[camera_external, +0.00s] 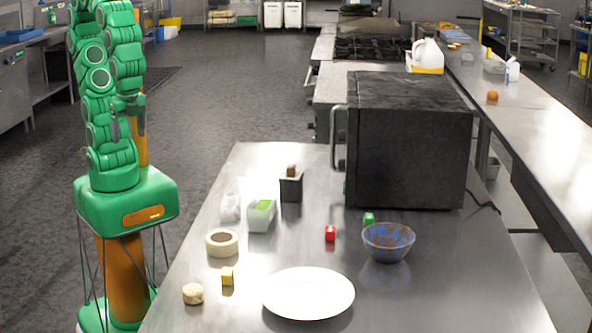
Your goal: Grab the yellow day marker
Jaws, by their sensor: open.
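A small yellow block (228,277), which looks like the day marker, sits on the steel table (420,300) near its left side. It stands between a roll of tape and a white plate. My gripper (128,128) is raised beside the table's left edge, over my own base. It points down, with its fingers apart and nothing between them. It is well away from the yellow block, up and to the left in the picture.
Close around the block are a tape roll (222,243), a round beige item (193,293) and a white plate (308,293).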

